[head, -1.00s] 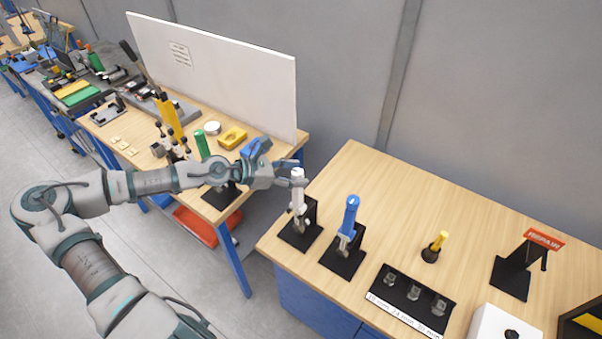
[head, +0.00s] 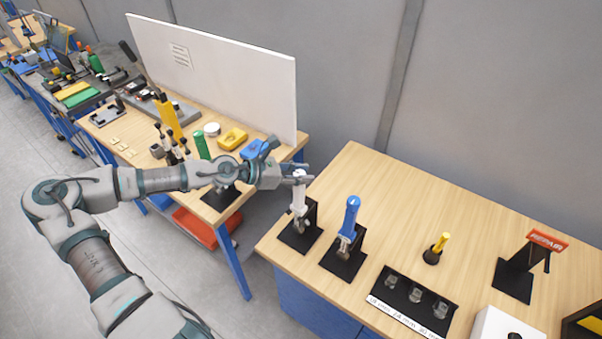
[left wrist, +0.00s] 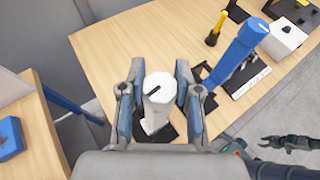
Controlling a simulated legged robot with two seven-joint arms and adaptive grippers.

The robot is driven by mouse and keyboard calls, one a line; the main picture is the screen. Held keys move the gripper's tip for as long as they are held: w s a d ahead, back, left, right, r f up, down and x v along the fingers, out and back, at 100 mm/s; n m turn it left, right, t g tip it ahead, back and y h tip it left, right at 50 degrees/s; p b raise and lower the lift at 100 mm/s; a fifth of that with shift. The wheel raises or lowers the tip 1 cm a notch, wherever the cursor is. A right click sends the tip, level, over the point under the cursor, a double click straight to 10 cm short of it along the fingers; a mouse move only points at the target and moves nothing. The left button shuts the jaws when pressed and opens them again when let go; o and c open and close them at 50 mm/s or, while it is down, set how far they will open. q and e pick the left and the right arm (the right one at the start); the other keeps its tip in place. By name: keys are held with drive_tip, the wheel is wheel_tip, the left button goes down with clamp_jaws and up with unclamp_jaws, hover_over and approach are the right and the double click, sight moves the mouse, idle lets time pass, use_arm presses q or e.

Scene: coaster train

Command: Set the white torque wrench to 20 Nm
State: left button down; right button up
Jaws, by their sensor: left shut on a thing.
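The white torque wrench (head: 299,201) stands upright, handle up, in a black stand at the left end of the near wooden table. My left gripper (head: 299,178) is shut on the top of its handle. In the left wrist view, the white handle end (left wrist: 158,90), with a dark line mark, sits between the two fingers of the left gripper (left wrist: 154,100). Any scale on the wrench is too small to read. My right gripper (left wrist: 284,142) shows small and dark at the right edge of the left wrist view; its jaw state is unclear.
A blue torque wrench (head: 349,218) stands in its own black stand just right. Further right are a yellow-handled tool (head: 438,246), a labelled black socket tray (head: 402,303) and a red REPAIR sign (head: 547,240). The table's back middle is clear.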

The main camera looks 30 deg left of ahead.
use_arm(q)
drive_tip(key=shift+a+f, duration=0.15)
drive_tip(key=shift+a, duration=0.45)
drive_tip(key=shift+a+f, duration=0.1)
drive_tip(key=shift+a, duration=0.2)
drive_tip(key=shift+s, duration=0.1)
drive_tip(key=shift+d, duration=0.35)
drive_tip(key=shift+n+y+b, duration=0.3)
drive_tip(key=shift+n+b, duration=0.05)
drive_tip(key=shift+n, duration=0.05)
drive_tip(key=shift+t, duration=0.3)
use_arm(e)
drive_tip(key=shift+a+f, duration=0.3)
drive_tip(key=shift+a, duration=0.1)
use_arm(q)
drive_tip(key=shift+f, duration=0.1)
use_arm(e)
drive_tip(key=shift+f, duration=0.1)
